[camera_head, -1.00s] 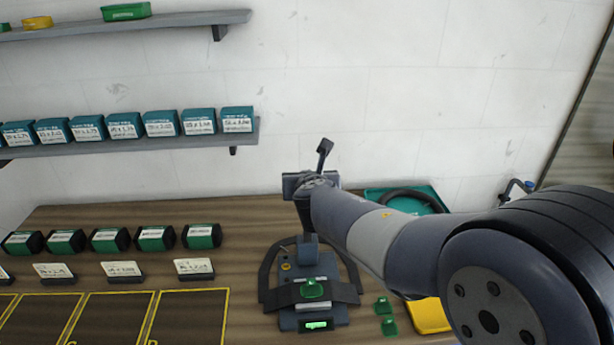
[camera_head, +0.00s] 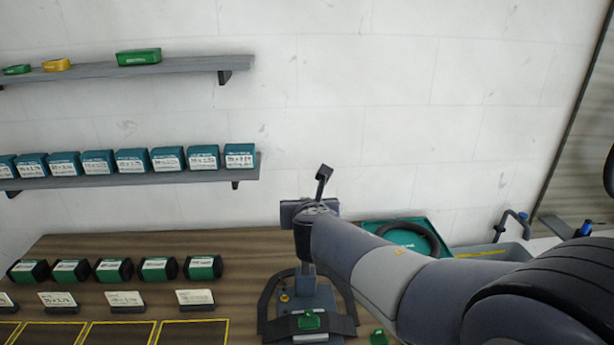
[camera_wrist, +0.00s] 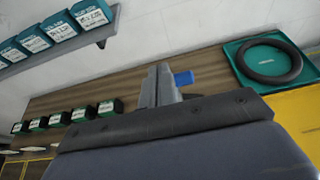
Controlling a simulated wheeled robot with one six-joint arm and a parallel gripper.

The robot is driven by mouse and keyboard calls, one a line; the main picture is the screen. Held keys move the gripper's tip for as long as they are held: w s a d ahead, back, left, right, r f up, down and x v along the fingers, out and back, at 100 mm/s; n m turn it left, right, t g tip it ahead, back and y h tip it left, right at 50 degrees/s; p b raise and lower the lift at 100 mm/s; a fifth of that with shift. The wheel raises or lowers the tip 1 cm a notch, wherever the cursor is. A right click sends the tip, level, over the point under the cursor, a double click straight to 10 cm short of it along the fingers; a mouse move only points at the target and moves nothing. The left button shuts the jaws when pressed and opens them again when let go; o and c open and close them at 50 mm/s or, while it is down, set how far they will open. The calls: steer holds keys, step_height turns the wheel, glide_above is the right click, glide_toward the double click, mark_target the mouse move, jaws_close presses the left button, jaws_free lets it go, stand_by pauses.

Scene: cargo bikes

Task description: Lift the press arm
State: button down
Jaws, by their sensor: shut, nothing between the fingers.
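The press (camera_head: 300,312) stands on the bench, its grey base and dark curved side arms low in the head view. My arm hides its upper part. A dark lever (camera_head: 322,180) with a thick tip sticks up above the end of my arm. I cannot tell whether it is the press arm or part of my wrist. My gripper (camera_wrist: 158,72) shows in the wrist view as grey fingers, shut and empty. A small blue piece (camera_wrist: 184,78) is just right of the fingers, perhaps a grip of the press. I cannot tell whether they touch.
A green tray (camera_head: 372,227) with a black ring (camera_head: 405,232) lies right of the press. Several green-black boxes (camera_head: 158,268) and label cards (camera_head: 195,297) stand to the left. Two shelves (camera_head: 185,176) hang on the wall behind. A grey basin with a tap (camera_head: 510,216) is at right.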

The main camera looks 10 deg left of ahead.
steer(key=shift+s+d+r, duration=0.1)
steer(key=shift+s+r, duration=0.1)
steer(key=shift+r, duration=1.2)
steer(key=shift+s+r, duration=0.15)
steer(key=shift+r, duration=1.2)
steer(key=shift+f, duration=0.15)
step_height(320, 180, down, 10)
steer(key=w+b, duration=0.2)
steer(key=b, duration=0.2)
steer(key=shift+w+a, duration=0.2)
steer(key=shift+a, duration=0.05)
steer(key=shift+s, duration=0.15)
